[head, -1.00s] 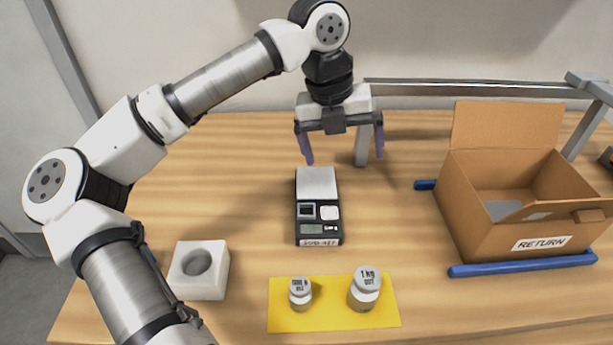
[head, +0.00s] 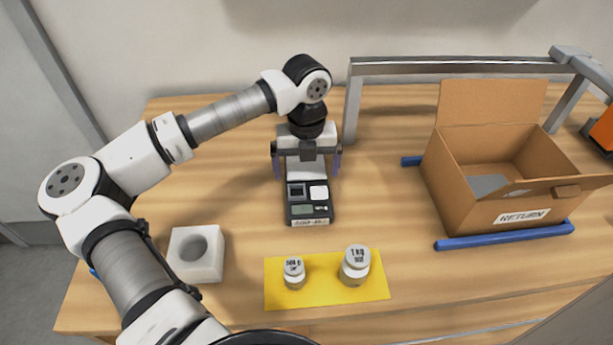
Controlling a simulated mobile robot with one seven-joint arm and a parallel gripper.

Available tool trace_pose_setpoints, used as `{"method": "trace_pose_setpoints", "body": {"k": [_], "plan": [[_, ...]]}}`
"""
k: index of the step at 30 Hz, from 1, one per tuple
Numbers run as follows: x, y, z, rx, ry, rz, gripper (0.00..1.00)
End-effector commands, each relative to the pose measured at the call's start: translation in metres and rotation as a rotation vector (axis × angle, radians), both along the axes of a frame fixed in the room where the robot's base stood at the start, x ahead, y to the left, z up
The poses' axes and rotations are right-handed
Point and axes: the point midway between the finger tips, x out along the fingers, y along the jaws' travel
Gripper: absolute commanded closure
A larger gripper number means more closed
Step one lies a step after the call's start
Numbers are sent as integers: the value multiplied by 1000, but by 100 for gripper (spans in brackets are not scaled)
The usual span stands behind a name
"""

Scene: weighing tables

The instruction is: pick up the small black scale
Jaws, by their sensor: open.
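The small black scale (head: 308,208) lies flat on the wooden table, with its display and label toward the near side. Its pale weighing plate at the far end is partly hidden by my gripper. My gripper (head: 307,172) points down over the far part of the scale, with its jaws open. One purple finger shows on the left side of the scale and one on the right side. I cannot tell whether either finger touches it.
A yellow mat (head: 325,292) in front bears a small weight (head: 294,273) and a larger 1 kg weight (head: 355,266). A white block with a round hole (head: 196,255) stands left. An open RETURN box (head: 462,205) stands right between blue rails. A metal frame (head: 450,67) spans behind.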

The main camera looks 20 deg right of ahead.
Motion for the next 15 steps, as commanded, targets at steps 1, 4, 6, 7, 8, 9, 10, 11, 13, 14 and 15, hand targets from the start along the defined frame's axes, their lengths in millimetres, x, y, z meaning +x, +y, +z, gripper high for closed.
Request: {"method": "trace_pose_setpoints", "body": {"k": [1, 4, 6, 7, 8, 9, 10, 11, 13, 14, 15], "plan": [[0, -2, -4, -1, 4, -1, 0], [1, -1, -18, 0, 2, 0, 0], [1, -1, -24, -1, 1, 0, 0], [1, -1, -25, -1, 0, 0, 0], [1, -1, -26, -1, -1, 0, 0], [1, -1, -27, -1, -1, 0, 0], [1, -1, -27, -2, -2, 0, 0], [1, -1, -27, -2, -2, 0, 0], [1, -1, -27, -1, -1, 0, 0], [1, -1, -27, -1, -1, 0, 1], [1, -1, -27, 0, -1, 0, 7]]}}
